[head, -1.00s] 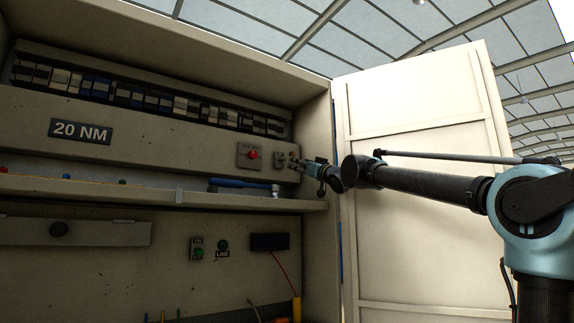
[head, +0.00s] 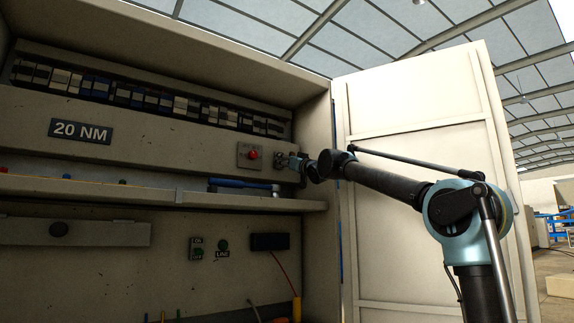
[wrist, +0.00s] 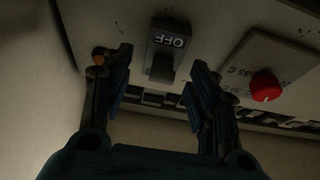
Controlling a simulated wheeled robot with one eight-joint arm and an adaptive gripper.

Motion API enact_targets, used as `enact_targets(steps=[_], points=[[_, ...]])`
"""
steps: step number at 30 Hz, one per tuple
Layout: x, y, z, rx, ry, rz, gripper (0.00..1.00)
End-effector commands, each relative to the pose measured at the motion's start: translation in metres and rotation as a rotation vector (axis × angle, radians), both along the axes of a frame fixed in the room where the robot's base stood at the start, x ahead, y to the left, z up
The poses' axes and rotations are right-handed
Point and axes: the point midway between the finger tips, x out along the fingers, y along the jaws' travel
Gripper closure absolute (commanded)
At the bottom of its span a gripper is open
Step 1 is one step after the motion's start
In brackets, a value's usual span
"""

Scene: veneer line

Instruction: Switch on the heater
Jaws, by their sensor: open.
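A small switch plate (head: 279,157) sits on the cabinet's upper panel, right of a red dial. In the wrist view the switch (wrist: 169,34) appears upside down and reads OFF, with a dark lever (wrist: 162,67). The red dial (wrist: 266,86) has temperature marks in C around it and also shows in the head view (head: 253,154). My gripper (head: 290,163) is at the panel beside the switch. In the wrist view my gripper (wrist: 160,72) is open, one finger on each side of the lever. I cannot tell whether either finger touches it.
A shelf (head: 300,206) with a blue-handled tool (head: 240,185) runs below the panel. Lower down are an ON/OFF switch (head: 197,250) and a green LINE lamp (head: 223,245). The cabinet's side wall and open door (head: 415,170) stand close on the right.

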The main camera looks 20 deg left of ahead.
Motion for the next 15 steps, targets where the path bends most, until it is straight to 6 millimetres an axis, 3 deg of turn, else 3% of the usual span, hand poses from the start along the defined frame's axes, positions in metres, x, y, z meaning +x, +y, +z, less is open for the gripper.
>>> enact_targets(steps=[11,15], points=[[0.0022,0.0023,0.0012,0.000,0.000,0.000,0.46],[0.0022,0.0021,0.0013,0.000,0.000,-0.001,0.75]])
